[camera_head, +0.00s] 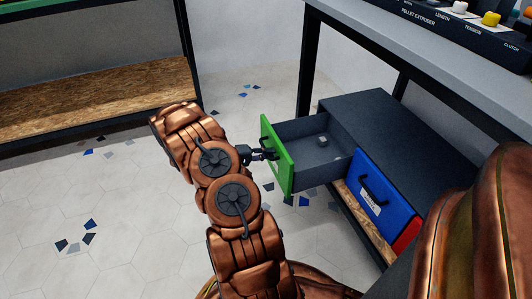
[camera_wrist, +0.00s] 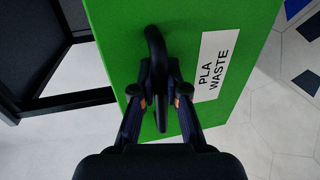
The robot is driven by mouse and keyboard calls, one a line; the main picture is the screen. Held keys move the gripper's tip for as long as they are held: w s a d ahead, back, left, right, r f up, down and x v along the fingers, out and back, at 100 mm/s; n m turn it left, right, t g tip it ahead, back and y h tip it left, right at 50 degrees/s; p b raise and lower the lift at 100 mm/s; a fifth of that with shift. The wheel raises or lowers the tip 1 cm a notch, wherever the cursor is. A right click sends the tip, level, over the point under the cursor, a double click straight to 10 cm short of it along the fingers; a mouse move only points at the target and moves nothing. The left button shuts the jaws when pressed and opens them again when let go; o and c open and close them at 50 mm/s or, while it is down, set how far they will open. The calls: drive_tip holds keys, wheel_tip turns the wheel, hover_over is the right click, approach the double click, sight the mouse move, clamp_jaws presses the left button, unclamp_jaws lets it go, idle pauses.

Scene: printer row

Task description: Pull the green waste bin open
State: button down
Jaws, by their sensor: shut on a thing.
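The green waste bin (camera_head: 278,160) is a drawer with a green front, pulled well out of a dark cabinet (camera_head: 385,127). Its grey inside shows, with a small light object (camera_head: 322,141) in it. In the wrist view the green front (camera_wrist: 120,30) has a black handle (camera_wrist: 154,40) and a white label reading "PLA WASTE" (camera_wrist: 214,65). My gripper (camera_head: 270,154) is at the front of the bin, and in the wrist view its fingers (camera_wrist: 166,95) are closed around the handle. Part of the handle is hidden by the fingers.
A blue bin (camera_head: 382,193) with a black handle is shut beside the green one, with a red bin (camera_head: 407,238) beyond it. A table (camera_head: 400,40) with a control panel stands above the cabinet. A wooden shelf (camera_head: 95,98) stands at the left. The tiled floor is clear.

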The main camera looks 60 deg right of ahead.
drive_tip(key=shift+w, duration=0.2)
drive_tip(key=c, duration=1.5)
unclamp_jaws()
drive_tip(key=shift+s, duration=0.1)
drive_tip(key=shift+o, duration=0.2)
drive_tip(key=v, duration=1.2)
